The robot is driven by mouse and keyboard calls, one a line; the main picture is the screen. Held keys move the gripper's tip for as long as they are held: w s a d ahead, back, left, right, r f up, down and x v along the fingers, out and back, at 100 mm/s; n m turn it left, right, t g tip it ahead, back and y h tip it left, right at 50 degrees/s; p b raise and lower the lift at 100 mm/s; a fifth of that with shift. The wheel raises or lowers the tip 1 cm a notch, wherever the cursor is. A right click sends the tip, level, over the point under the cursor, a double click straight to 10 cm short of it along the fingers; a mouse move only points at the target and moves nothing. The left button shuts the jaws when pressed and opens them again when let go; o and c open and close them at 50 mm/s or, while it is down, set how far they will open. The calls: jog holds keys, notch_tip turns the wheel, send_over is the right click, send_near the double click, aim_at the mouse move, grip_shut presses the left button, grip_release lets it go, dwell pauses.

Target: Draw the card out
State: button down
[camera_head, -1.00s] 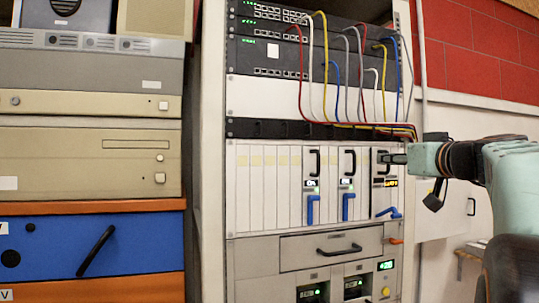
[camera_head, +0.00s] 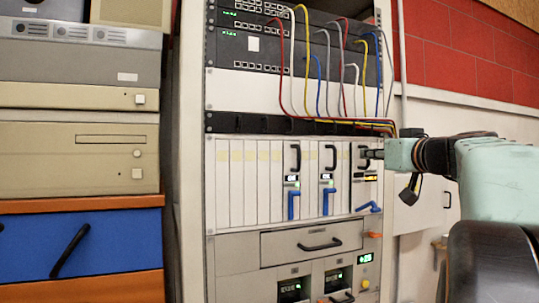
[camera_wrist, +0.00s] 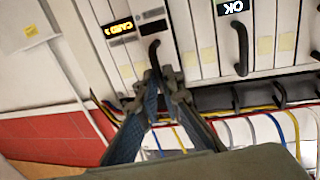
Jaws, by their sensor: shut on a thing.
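The card (camera_head: 366,187) is the rightmost wide one in the rack's card row, with a black handle, an amber display and a blue lever (camera_head: 369,208) lying nearly sideways. My gripper (camera_head: 374,154) reaches in from the right and is shut on the card's black handle. In the wrist view, my gripper's fingers (camera_wrist: 168,80) close around the end of the handle (camera_wrist: 154,53), beside the amber display (camera_wrist: 118,27). The fingers partly hide the handle. I cannot tell whether the card stands out from its neighbours.
Two similar cards to the left have green displays and upright blue levers (camera_head: 327,202). Coloured cables (camera_head: 340,122) hang above the card row. A drawer (camera_head: 312,241) is below. A black padlock-like object (camera_head: 409,187) hangs right of the rack, under my arm.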

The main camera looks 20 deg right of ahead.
jog(key=s+b, duration=0.1)
jog(key=s, duration=0.1)
jog(key=s+b, duration=0.2)
jog(key=shift+s+d, duration=0.2)
jog(key=shift+s, duration=0.15)
jog(key=c, duration=2.1)
grip_release()
jog(key=shift+r, duration=0.1)
notch_tip(320, 180, up, 10)
